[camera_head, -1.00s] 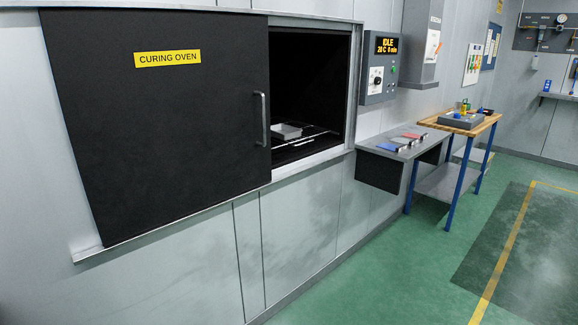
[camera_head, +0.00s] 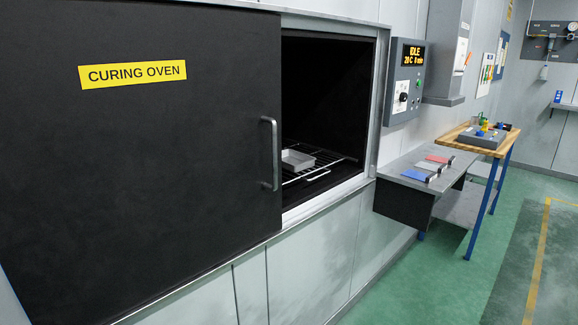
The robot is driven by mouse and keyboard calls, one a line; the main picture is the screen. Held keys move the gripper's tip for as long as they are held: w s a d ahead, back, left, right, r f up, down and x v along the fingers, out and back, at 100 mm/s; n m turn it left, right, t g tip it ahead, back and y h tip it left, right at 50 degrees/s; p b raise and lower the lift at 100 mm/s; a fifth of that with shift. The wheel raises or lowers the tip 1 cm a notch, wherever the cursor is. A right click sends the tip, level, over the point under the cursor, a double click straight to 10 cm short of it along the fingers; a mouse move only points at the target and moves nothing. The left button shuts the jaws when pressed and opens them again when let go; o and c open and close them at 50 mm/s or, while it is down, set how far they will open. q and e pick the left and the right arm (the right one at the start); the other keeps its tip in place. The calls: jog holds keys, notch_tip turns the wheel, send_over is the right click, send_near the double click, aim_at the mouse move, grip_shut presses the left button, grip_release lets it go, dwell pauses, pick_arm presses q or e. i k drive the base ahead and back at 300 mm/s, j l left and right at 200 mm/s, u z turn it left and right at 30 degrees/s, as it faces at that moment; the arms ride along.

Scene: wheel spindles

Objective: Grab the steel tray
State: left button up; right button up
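The steel tray (camera_head: 297,159) is a small, shallow grey metal pan. It sits on a wire rack (camera_head: 318,170) inside the curing oven, just right of the door's handle. The oven's black sliding door (camera_head: 140,170) covers the left part of the opening, and the right part is open. The door may hide the tray's left edge. Neither of my grippers is in view.
The door handle (camera_head: 270,153) sticks out at the door's right edge. A control box (camera_head: 405,82) reads IDLE. A grey shelf (camera_head: 400,173) holds coloured items. A wooden-topped workbench (camera_head: 476,134) stands behind it. Green floor (camera_head: 440,285) is clear at lower right.

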aim_at(295, 161)
jog(key=i+l+u, duration=0.2)
jog(key=i, duration=0.3)
jog(key=i+l+u, duration=0.15)
jog(key=i, duration=0.35)
